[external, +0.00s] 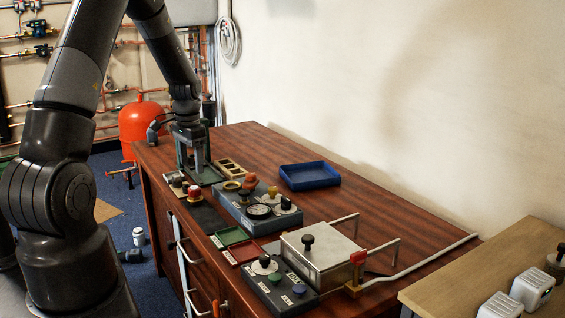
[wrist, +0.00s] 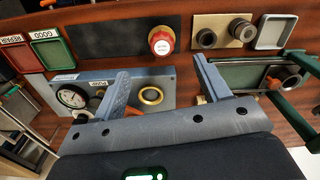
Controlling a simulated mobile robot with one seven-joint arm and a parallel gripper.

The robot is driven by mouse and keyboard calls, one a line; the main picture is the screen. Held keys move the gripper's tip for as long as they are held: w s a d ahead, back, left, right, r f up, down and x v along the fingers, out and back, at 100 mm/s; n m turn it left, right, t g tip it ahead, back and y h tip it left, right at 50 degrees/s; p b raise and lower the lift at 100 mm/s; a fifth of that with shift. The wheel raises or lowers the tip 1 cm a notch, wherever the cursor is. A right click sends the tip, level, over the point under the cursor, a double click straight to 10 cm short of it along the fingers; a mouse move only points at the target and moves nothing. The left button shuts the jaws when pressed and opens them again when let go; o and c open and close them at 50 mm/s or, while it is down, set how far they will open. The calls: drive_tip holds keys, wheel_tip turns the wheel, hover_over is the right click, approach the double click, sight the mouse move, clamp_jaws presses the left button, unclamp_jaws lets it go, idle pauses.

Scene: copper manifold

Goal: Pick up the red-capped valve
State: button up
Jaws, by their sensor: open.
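In the external view the valve (external: 194,192) is near the bench's front edge, left of the blue-grey gauge panel. My gripper (wrist: 161,72) is open and empty. Its two fingers are spread wide over the panel side, and the valve appears beyond the fingertips, between their lines and apart from them. In the external view my gripper is at the far end of the bench, hard to separate from the green stand.
The gauge panel (external: 258,209) sits close to the valve. The green stand (wrist: 290,78) is right of my fingers. A beige plate with dark fittings (wrist: 223,32) lies beside the mat. Green (external: 229,236) and red trays, a blue tray (external: 309,186) and a metal box (external: 320,252) occupy the bench.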

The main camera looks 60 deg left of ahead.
sight(194, 187)
wheel_tip(194, 187, down, 10)
drive_tip(key=shift+a+r, duration=0.1)
drive_tip(key=shift+a, duration=0.05)
idle(0.4)
drive_tip(key=c, duration=1.1)
